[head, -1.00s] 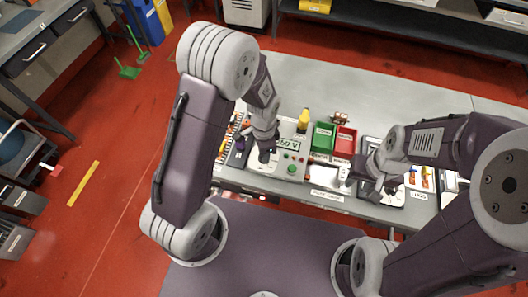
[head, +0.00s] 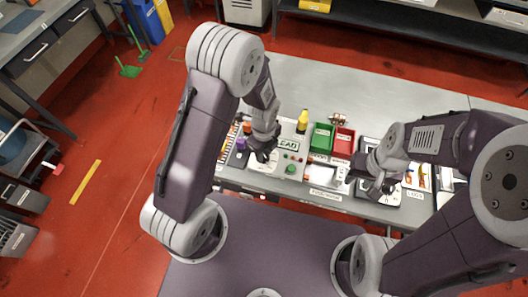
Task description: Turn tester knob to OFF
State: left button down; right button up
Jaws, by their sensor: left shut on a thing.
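The tester (head: 268,170) is a pale box on the bench with a small display (head: 289,145) whose visible letters read "EAD". It has a green button (head: 290,169) and a small red light. My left gripper (head: 262,155) points down at the left part of the tester and is shut on the knob, which the fingers hide. The knob's pointer and its OFF mark cannot be seen. My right gripper (head: 376,188) hangs over a tray on the right side of the bench; its finger gap is too small to make out.
A green bin (head: 321,138) and a red bin (head: 343,142) stand right of the tester. A yellow bottle (head: 302,120) stands behind it. A purple item (head: 241,144) is close on the left. The back of the bench (head: 370,100) is clear.

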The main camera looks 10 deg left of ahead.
pick_arm(q)
jog(key=m, duration=0.3)
jog(key=shift+r+p, duration=0.1)
jog(key=shift+p, duration=0.25)
jog(key=m, duration=0.3)
jog(key=shift+m, duration=0.7)
jog(key=shift+m+p, duration=0.35)
jog(key=shift+m, duration=0.75)
jog(key=c, duration=1.1)
grip_release()
